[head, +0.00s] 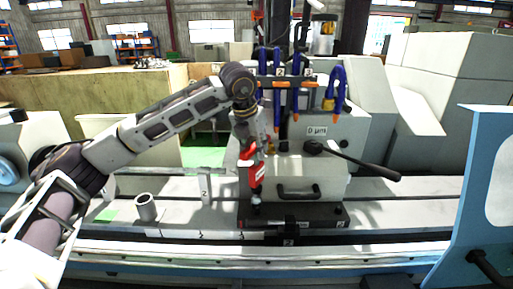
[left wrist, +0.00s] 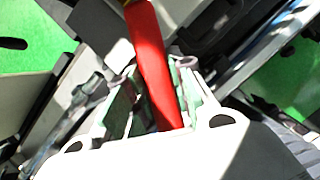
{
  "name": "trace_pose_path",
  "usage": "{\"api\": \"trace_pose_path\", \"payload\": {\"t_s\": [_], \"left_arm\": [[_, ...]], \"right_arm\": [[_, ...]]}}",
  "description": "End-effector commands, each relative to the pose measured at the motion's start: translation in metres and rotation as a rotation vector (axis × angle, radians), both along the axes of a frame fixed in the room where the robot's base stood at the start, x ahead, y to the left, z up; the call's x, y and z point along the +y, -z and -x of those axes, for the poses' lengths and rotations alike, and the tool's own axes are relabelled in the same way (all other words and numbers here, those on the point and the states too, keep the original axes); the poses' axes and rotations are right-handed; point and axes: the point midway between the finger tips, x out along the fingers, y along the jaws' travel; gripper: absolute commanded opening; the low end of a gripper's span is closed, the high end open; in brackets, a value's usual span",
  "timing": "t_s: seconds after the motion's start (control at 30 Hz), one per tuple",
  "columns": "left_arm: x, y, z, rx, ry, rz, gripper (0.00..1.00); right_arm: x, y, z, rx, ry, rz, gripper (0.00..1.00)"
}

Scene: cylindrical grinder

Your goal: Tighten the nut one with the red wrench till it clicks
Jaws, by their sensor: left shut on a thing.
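My left gripper (head: 246,153) reaches down in front of the grey machine head. It is shut on the red wrench (head: 257,177). In the left wrist view the wrench's red handle (left wrist: 150,62) runs between the two fingers of the left gripper (left wrist: 155,92). The wrench's lower end is near a small dark bolt or nut (head: 255,200) at the left front of the machine head's base. I cannot tell whether the wrench sits on it, nor read its number. My right gripper is not in view.
A black lever (head: 355,162) sticks out to the right of the machine head, above a dark handle (head: 298,191). A grey cylinder (head: 146,207) stands on the bed at left. A blue panel (head: 478,190) stands at right.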

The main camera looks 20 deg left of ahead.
Motion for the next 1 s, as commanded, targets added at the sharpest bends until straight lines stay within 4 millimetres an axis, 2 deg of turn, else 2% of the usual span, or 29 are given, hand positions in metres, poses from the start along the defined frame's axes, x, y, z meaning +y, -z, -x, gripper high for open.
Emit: {"api": "trace_pose_path", "payload": {"t_s": [1.0], "left_arm": [[0.0, 0.016, 0.0, -0.003, 0.0, 0.001, 0.0]], "right_arm": [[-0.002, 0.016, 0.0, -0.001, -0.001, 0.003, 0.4]]}}
